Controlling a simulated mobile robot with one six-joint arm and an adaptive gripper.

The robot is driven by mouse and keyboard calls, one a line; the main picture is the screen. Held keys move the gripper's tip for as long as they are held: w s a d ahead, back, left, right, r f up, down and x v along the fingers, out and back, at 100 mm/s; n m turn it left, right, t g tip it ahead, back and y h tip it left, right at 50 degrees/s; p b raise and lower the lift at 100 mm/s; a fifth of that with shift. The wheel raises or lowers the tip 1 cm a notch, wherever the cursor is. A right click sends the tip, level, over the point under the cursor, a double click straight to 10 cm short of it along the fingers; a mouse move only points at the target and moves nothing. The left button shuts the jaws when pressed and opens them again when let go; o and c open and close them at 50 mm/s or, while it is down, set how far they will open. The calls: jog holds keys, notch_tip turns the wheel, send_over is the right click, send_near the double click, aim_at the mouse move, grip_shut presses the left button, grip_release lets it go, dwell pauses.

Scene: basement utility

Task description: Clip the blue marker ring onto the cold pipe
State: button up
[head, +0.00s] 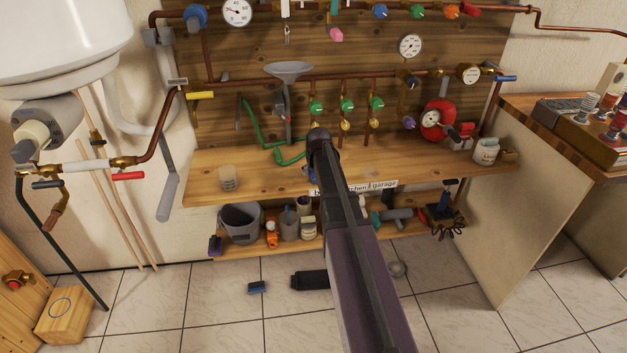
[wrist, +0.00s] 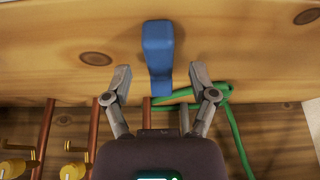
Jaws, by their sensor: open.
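My gripper (wrist: 160,80) is open and empty over the wooden workbench; in the head view its dark end (head: 319,138) shows, but my arm hides the fingertips. In the wrist view a blue piece (wrist: 158,55) lies on the bench, appearing between and beyond the fingertips. It looks like a narrow bent piece; I cannot tell whether it is the marker ring seen edge-on. A thin blue ring outline (head: 60,307) shows on a wooden block at lower left. Copper pipes (head: 160,130) run along the wall and to the heater; no label I can read marks the cold one.
A green hose (head: 252,125) lies near my gripper, also in the wrist view (wrist: 236,130). Valves and gauges (head: 410,46) line the board. A grey bucket (head: 241,222) sits on the shelf below. The floor is mostly free.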

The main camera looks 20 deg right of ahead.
jog(key=shift+w+f+b, duration=0.2)
jog(key=shift+f+b, duration=0.1)
jog(key=shift+f, duration=0.2)
jog(key=shift+c, duration=0.2)
grip_shut()
